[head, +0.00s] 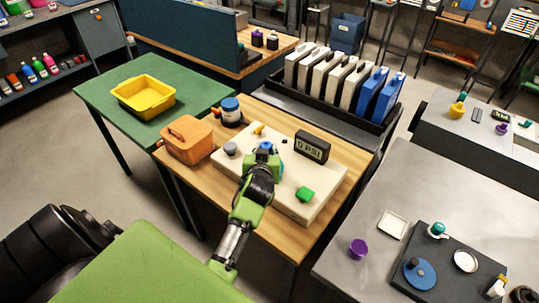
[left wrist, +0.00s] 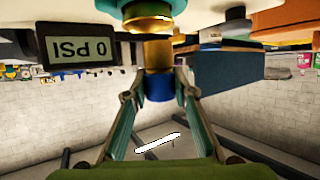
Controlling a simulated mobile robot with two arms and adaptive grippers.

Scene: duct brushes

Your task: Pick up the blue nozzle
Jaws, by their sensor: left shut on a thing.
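The blue nozzle (left wrist: 158,86) is between the fingertips of my left gripper (left wrist: 157,80) in the left wrist view, with a brass-coloured part against it. My left gripper is shut on it. In the head view my left gripper (head: 264,153) is over the middle of a cream panel (head: 322,190), and a bit of the blue nozzle (head: 265,145) shows at its tip. Whether the nozzle is clear of the panel I cannot tell. A teal and gold fitting (left wrist: 147,22) shows close by at the top of the wrist view. My right gripper is not in view.
A black display reading 0 PSI (head: 312,146) stands on the panel, with a green knob (head: 305,194) and a grey knob (head: 230,148). An orange box (head: 187,138) is left of the panel. A yellow tray (head: 143,108) sits on the green table (head: 100,92).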

